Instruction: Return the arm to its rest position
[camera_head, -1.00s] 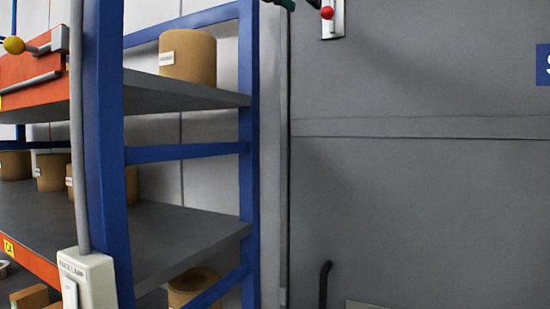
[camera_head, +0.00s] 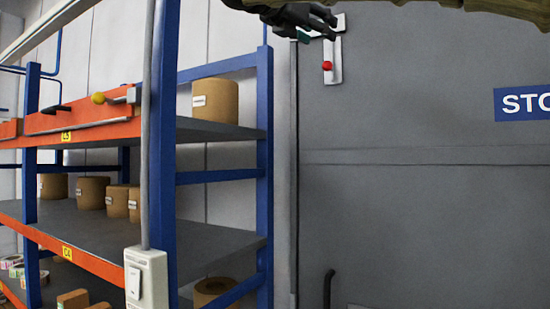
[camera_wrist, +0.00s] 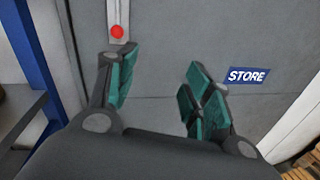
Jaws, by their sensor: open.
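My gripper (camera_head: 312,24) is at the top of the head view, in front of the grey door wall, with part of my arm at the upper right. In the wrist view my gripper (camera_wrist: 160,95) has its green-padded fingers spread apart with nothing between them. A light plate with a red knob (camera_head: 327,66) is on the wall just below the gripper in the head view. The red knob also shows in the wrist view (camera_wrist: 117,32), beyond the left finger. The gripper looks apart from it, though the distance is hard to tell.
A blue-and-orange rack (camera_head: 265,150) with brown rolls (camera_head: 215,100) stands at the left. A switch box (camera_head: 146,278) on a grey conduit is at its front. A grey door (camera_head: 420,200) with a blue STORE sign (camera_wrist: 247,76) fills the right. A dark handle (camera_head: 328,288) sticks out low.

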